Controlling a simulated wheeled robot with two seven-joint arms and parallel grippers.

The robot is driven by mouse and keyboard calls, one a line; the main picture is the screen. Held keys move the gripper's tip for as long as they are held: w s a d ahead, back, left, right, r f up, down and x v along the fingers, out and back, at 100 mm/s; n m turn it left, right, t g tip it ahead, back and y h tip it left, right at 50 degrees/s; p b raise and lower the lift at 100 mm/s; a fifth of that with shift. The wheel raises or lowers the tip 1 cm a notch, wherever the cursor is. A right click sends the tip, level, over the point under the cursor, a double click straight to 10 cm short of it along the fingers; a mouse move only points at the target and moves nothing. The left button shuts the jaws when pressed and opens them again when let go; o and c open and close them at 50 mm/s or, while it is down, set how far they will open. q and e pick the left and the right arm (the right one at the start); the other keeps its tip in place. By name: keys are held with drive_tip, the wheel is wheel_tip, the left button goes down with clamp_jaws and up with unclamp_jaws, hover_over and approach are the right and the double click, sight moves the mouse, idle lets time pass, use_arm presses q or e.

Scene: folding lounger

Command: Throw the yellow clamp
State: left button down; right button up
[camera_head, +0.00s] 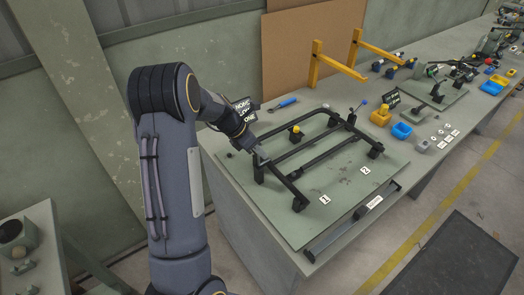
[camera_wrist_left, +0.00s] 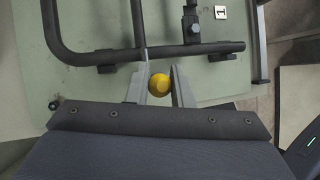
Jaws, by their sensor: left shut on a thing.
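My left gripper (camera_head: 260,160) is at the near left corner of the black tube frame (camera_head: 287,187), which lies on the green plate (camera_head: 345,190). In the left wrist view, the yellow clamp's round knob (camera_wrist_left: 158,84) sits between the two fingers of the left gripper (camera_wrist_left: 161,88), beside the frame tube (camera_wrist_left: 95,57). The gripper is shut on it. In the head view this knob is hidden by the gripper. Another yellow-topped clamp (camera_head: 296,130) stands at the far left side of the frame. My right gripper is not in view.
A blue-handled tool (camera_head: 283,104) lies behind the plate. Yellow brackets (camera_head: 316,66) rise at the back of the bench. A yellow bin (camera_head: 380,117), a blue bin (camera_head: 401,131) and a grey bin (camera_head: 422,146) stand right of the plate.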

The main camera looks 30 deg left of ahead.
use_arm(q)
drive_tip(key=shift+w, duration=0.1)
idle(0.4)
drive_tip(key=c, duration=1.3)
unclamp_jaws()
drive_tip(key=shift+r, duration=0.1)
drive_tip(key=b+v, duration=0.1)
drive_tip(key=v, duration=0.6)
drive_tip(key=shift+a+r, duration=0.1)
drive_tip(key=shift+r, duration=0.2)
